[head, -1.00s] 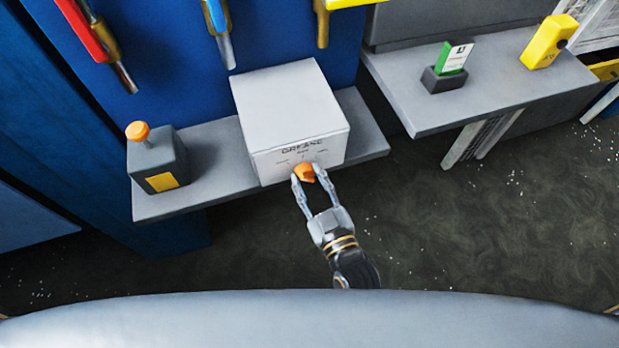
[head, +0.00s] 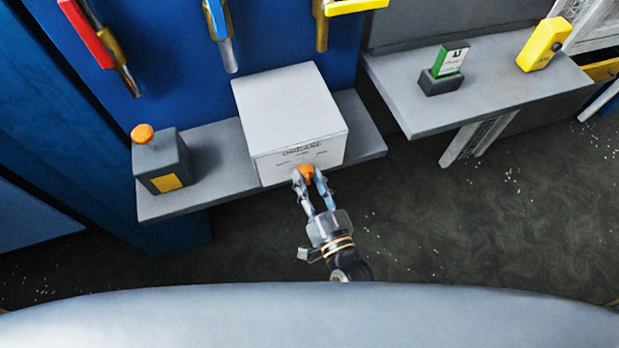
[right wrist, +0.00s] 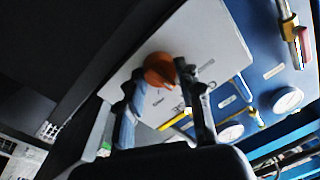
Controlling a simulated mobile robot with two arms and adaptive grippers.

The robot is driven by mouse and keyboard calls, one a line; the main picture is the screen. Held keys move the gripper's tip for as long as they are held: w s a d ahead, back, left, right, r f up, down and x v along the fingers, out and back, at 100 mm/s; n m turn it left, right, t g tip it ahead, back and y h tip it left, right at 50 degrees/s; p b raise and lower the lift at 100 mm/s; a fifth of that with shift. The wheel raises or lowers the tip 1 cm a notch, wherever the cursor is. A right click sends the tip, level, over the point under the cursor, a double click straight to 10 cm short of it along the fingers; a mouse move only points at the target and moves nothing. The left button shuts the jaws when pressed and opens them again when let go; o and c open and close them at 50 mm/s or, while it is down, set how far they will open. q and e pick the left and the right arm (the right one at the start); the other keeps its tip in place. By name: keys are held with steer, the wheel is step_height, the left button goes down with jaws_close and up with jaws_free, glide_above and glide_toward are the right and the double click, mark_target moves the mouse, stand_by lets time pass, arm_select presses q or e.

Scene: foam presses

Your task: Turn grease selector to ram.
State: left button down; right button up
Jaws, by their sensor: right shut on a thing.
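The grease selector is a white box (head: 290,105) on a grey shelf, with dark lettering on its front face. Its orange knob (head: 304,173) sits low on that front face. My right gripper (head: 307,182) has its two fingers on either side of the knob and is shut on it. In the right wrist view the orange knob (right wrist: 160,70) is between the fingertips, against the box's pale face (right wrist: 205,45). The small labels around the knob are too blurred to read. My left gripper is not in view.
A grey block with an orange button (head: 143,133) stands left of the box on the shelf (head: 210,165). Coloured handles (head: 218,30) hang above. A second shelf (head: 500,100) at right bears a green-and-white card in a holder (head: 448,65) and a yellow device (head: 545,43).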

steer(key=shift+m, duration=0.6)
steer(key=o, duration=1.2)
steer(key=shift+s+d, duration=0.1)
steer(key=shift+s, duration=0.1)
steer(key=v, duration=1.1)
steer(key=shift+s+d+f, duration=0.1)
steer(key=shift+s, duration=0.2)
